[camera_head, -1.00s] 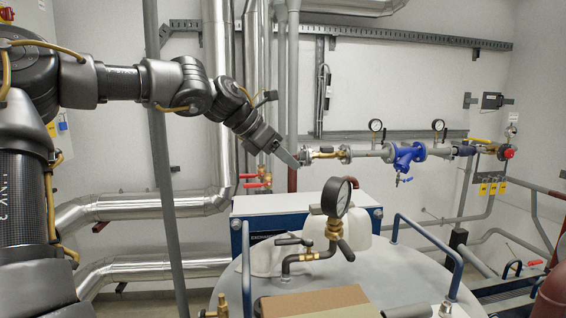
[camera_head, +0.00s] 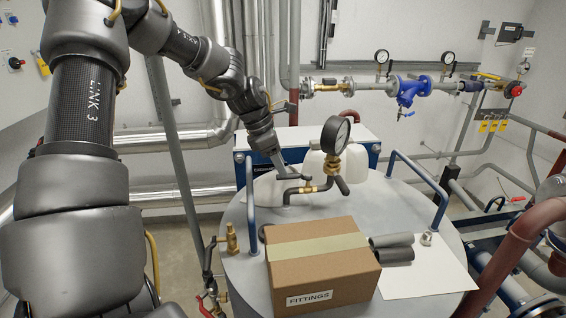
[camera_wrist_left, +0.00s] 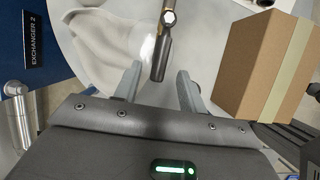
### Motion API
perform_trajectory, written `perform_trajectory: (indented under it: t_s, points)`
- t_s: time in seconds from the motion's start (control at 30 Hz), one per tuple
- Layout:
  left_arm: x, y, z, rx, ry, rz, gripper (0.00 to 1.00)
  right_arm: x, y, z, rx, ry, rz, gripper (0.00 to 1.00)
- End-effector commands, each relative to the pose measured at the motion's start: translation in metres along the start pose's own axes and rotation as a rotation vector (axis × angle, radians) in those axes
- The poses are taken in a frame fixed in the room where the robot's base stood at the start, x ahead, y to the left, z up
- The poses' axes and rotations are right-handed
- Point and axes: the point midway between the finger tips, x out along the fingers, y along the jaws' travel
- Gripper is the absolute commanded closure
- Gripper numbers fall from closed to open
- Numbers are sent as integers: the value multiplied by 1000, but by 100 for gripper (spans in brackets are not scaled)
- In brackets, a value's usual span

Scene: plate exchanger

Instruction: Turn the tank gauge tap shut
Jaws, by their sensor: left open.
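The tank gauge (camera_head: 335,136) has a round black-rimmed dial and stands upright on brass fittings above the grey tank (camera_head: 235,268). Its tap has a dark lever (camera_head: 297,178) above the bent pipe, left of the gauge. My left gripper (camera_head: 283,168) points down at the lever's left end. In the left wrist view the dark lever (camera_wrist_left: 161,55), with a silver bolt at its head, reaches between the two parted fingers (camera_wrist_left: 158,85). The gripper is open, and I see no clear contact. The lever is partly hidden by the gripper in the head view. My right gripper is out of view.
A cardboard FITTINGS box (camera_head: 318,262) sits on the tank top near the lever, beside dark pipe pieces (camera_head: 391,247) and a white sheet (camera_head: 428,280). Blue rails (camera_head: 418,178) rise from the tank. A white canister (camera_head: 355,162) stands behind the gauge.

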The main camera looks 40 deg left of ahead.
Motion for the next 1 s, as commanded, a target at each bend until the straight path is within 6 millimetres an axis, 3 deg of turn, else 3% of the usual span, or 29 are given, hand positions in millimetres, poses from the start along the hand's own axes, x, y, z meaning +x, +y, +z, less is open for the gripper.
perform_trajectory:
  t_s: [0.2,0.57,0.87,1.0]
  points:
    - [20,0,0,-1,0,0,59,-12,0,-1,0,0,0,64]
    - [26,0,0,0,-2,1,59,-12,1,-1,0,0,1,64]
    - [26,0,0,0,-2,1,98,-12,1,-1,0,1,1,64]
    - [25,0,1,0,-2,1,100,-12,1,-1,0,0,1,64]
